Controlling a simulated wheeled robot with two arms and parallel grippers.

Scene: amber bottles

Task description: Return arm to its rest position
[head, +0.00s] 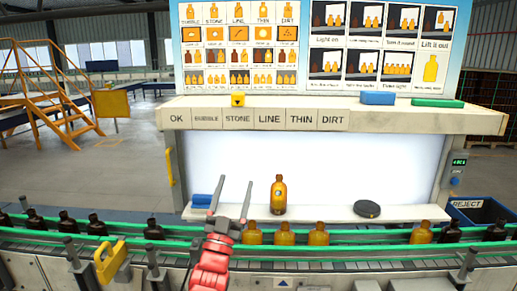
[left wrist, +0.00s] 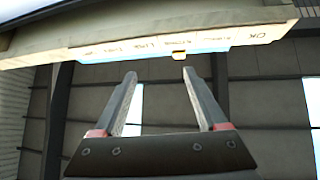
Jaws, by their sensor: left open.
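My left gripper (head: 234,184) is raised in front of the lit inspection booth, at the lower middle of the head view, with its red wrist below it. Its two grey fingers point up and are spread apart with nothing between them. In the left wrist view the gripper (left wrist: 156,75) is also open and empty, below the underside of the labelled ledge (left wrist: 170,45). An amber bottle (head: 279,196) stands upright on the booth's white shelf, to the right of the fingers and apart from them. My right gripper is not in view.
Green-railed conveyor (head: 375,238) carries several amber and dark bottles across the front. The labelled ledge (head: 400,120) overhangs the booth. A reject bin (head: 478,211) stands at right.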

